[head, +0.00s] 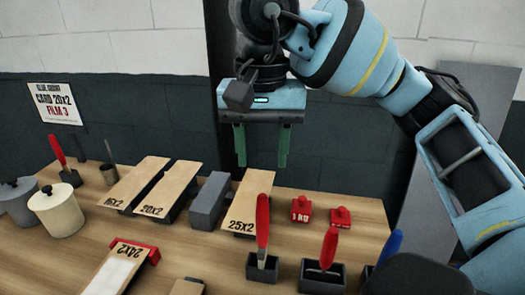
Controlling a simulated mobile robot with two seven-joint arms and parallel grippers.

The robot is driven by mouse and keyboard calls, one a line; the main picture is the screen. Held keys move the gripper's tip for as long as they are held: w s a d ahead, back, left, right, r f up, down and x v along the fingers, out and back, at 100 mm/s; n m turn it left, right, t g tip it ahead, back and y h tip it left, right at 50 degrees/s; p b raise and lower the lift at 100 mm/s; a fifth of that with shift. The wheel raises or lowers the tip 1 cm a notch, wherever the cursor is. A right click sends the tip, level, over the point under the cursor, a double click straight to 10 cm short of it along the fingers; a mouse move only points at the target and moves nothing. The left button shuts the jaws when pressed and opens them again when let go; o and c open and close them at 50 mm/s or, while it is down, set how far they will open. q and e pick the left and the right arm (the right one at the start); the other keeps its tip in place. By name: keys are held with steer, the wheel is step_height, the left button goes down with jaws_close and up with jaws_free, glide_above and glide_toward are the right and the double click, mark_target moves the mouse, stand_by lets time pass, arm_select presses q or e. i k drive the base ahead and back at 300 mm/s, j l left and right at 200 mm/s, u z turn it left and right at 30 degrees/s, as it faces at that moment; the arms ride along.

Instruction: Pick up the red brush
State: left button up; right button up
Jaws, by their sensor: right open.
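Several red-handled tools stand upright in dark holders on the wooden table. One red-handled tool (263,220) stands at the front middle in a small dark box (262,270). A second red-handled tool (329,248) leans a little in another dark box (321,278) to its right. A third red-handled tool (58,150) stands at the far left. I cannot tell for certain which is the red brush; their lower ends are partly hidden. My right gripper (261,163) points down, open and empty, above the back of the table, apart from the tools. My left gripper is not in view.
Labelled tan boards, including a 25x2 board (248,203), lie across the middle beside a grey block (210,201). Red weights (301,213) sit to the right. A blue handle (389,246) stands front right, a cream pot (57,210) left. A wall is behind.

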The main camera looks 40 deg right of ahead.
mark_target(263, 233)
steer(key=k+j, duration=0.75)
steer(key=k, duration=0.1)
